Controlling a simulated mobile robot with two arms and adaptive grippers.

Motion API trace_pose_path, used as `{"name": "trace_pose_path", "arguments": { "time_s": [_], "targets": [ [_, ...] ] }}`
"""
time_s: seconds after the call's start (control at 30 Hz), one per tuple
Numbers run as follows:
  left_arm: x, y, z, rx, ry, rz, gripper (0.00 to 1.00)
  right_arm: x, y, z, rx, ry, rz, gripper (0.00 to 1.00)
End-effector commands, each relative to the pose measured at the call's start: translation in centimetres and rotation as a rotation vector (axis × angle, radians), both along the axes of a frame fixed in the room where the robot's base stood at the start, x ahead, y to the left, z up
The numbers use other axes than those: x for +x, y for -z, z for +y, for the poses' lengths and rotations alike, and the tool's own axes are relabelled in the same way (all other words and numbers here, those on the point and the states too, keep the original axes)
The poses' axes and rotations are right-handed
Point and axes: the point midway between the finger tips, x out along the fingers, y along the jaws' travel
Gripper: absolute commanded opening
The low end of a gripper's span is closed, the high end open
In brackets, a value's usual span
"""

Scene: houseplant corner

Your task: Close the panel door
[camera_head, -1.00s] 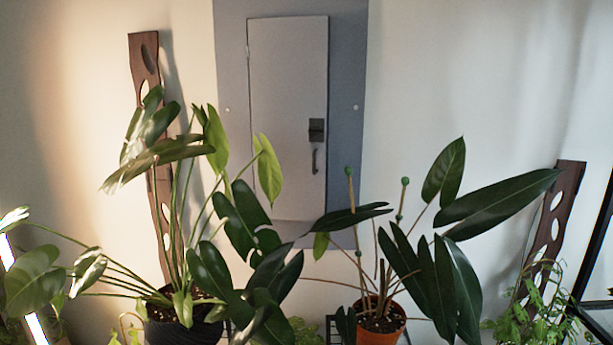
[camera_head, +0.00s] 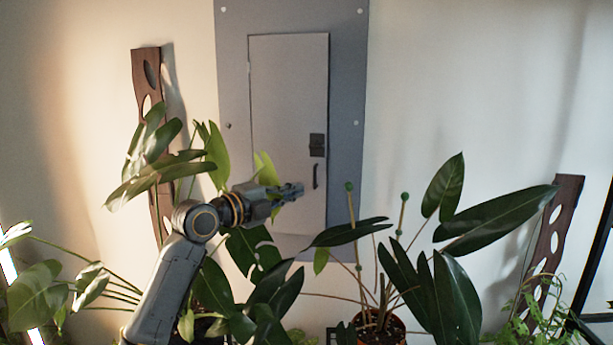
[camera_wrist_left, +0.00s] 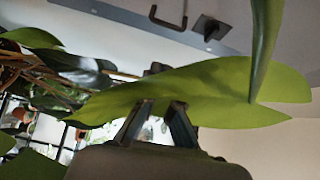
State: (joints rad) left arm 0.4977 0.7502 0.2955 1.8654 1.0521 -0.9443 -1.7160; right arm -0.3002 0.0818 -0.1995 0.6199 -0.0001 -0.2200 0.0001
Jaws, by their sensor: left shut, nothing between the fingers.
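The grey panel door (camera_head: 287,90) is set in a blue-grey wall panel (camera_head: 348,60) in the head view. Its edges sit close to the frame; I cannot tell whether it is fully flush. A dark latch plate (camera_head: 317,140) and a handle (camera_head: 316,176) are on its right side. They also show in the left wrist view, as a latch plate (camera_wrist_left: 210,28) and a bent handle (camera_wrist_left: 170,22). My left gripper (camera_head: 297,190) is shut and empty, in front of the door's lower part, left of the handle. My right gripper is not in view.
A large-leaved plant (camera_head: 218,155) surrounds my left arm. Another plant (camera_head: 453,290) in an orange pot (camera_head: 392,335) stands right of the door. Perforated brown boards stand on the left (camera_head: 147,65) and right (camera_head: 568,195). Bare wall lies right of the panel.

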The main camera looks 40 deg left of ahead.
Motion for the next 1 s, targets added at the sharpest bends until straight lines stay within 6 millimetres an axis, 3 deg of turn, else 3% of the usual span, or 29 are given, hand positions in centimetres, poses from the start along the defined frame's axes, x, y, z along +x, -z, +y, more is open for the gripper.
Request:
{"name": "trace_pose_path", "arguments": {
  "time_s": [0.03, 0.2, 0.4, 1.0],
  "targets": [
    [1.2, -0.6, -0.3, -0.007, 0.001, -0.002, 0.0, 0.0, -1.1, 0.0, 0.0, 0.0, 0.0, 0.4],
    [4.7, -0.4, -1.1, -0.007, 0.002, 0.001, 0.0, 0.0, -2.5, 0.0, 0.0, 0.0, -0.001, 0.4],
    [6.8, -0.1, 0.8, -0.005, -0.001, 0.001, 0.0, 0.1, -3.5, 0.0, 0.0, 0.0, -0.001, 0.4],
    [7.9, 0.3, 1.3, 0.0, -0.018, 0.004, 0.0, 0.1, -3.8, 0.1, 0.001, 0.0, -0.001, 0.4]
  ]
}}
